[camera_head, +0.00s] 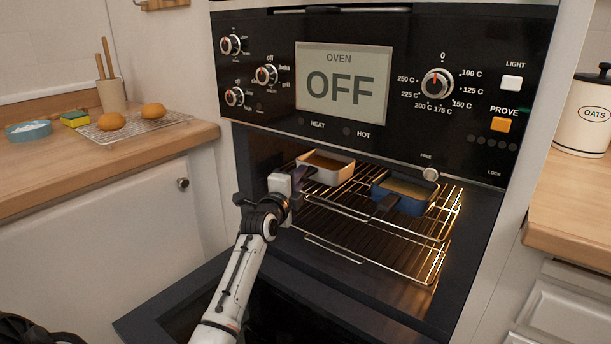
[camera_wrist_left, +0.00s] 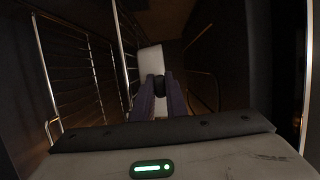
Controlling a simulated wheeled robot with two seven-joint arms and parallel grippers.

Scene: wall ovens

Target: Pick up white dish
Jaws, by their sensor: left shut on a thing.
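The white dish (camera_head: 328,167) sits on the upper oven rack at the left, with its handle toward the oven opening. It also shows in the left wrist view (camera_wrist_left: 151,59), straight ahead of the fingers. My left gripper (camera_head: 298,179) reaches into the oven from the left and is shut on the dish's dark handle (camera_wrist_left: 159,86). In the left wrist view the two purple-grey fingers (camera_wrist_left: 160,97) stand on either side of that handle. The dish's underside and its contact with the rack are hard to see. My right gripper is not in view.
A blue dish (camera_head: 404,196) stands on the rack to the right. The wire racks (camera_head: 325,222) fill the oven, and the oven door (camera_head: 165,318) is open below. A left counter (camera_head: 60,181) holds buns, a sponge and a bowl; an oats jar (camera_head: 582,117) stands at right.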

